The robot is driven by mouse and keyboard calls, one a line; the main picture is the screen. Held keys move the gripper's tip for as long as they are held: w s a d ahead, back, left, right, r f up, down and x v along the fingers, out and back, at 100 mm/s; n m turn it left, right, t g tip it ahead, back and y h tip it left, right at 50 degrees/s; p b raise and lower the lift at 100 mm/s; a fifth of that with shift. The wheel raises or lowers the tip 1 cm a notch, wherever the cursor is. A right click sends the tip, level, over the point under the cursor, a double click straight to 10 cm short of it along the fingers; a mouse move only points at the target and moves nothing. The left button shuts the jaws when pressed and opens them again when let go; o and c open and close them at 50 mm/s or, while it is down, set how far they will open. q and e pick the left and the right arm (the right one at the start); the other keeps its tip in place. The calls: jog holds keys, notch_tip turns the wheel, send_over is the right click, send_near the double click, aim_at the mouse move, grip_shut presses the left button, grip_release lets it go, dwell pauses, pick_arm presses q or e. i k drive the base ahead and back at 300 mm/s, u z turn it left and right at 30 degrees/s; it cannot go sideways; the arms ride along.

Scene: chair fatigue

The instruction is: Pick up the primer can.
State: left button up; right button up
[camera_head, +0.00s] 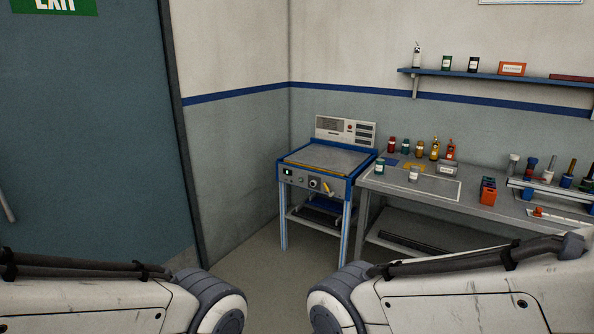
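Several small cans and bottles stand on the grey workbench (483,208) at the right; their labels are too small to read, so I cannot tell which is the primer can. A green jar (380,167) stands at the bench's left end and a grey-white jar (413,174) stands right of it. A red jar (391,145), an orange-brown jar (405,147) and yellow-orange bottles (435,149) stand along the back. More small containers, including a green one (447,63), stand on the wall shelf. Both my arms show at the bottom edge, but neither gripper is in view.
A blue-framed machine (318,180) with a control panel stands left of the bench. An orange-red box (488,190) and a tool rack (550,194) are at the right. A teal door (90,130) is at the left. The floor (250,249) before the machine is clear.

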aim_at(414, 173)
jog(key=u, duration=0.15)
jog(key=i, duration=2.55)
jog(key=z, duration=0.95)
jog(key=i, duration=1.4)
jog(key=z, duration=0.5)
